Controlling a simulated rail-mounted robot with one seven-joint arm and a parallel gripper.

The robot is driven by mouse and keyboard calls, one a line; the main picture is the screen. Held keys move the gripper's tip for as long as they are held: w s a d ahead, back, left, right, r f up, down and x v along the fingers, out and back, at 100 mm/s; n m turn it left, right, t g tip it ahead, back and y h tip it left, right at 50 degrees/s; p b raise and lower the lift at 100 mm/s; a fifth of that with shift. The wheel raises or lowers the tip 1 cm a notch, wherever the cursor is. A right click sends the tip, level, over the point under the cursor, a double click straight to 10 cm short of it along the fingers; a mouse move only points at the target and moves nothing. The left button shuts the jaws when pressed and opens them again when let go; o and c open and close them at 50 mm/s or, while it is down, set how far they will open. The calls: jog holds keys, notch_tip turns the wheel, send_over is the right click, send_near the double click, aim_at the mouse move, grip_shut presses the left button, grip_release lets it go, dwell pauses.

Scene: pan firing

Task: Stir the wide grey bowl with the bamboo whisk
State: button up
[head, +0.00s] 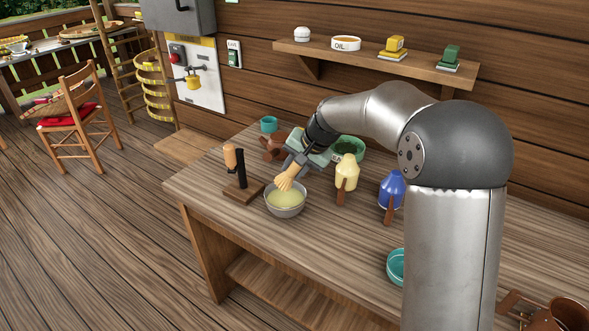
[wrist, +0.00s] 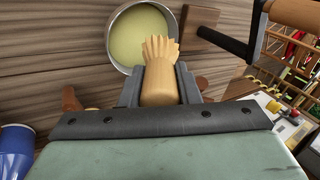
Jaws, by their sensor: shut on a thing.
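The wide grey bowl (head: 286,207) stands on the wooden workbench and holds a pale yellow-green liquid. It also shows at the top of the wrist view (wrist: 113,41). The bamboo whisk (head: 287,180) is tan with a flared, splayed end. My gripper (head: 291,170) is shut on the whisk's handle. In the wrist view, the whisk (wrist: 159,68) sits between the two dark fingers (wrist: 160,86), its flared end over the bowl's near right rim. I cannot tell whether the tip touches the liquid.
A wooden stand with a black post (head: 242,170) is close left of the bowl. A cream bottle (head: 346,172) and a blue bottle (head: 392,190) stand to the right. The bench front (head: 300,250) is clear.

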dwell(0.4)
jog(key=shift+r+p, duration=1.6)
jog(key=shift+r, duration=0.65)
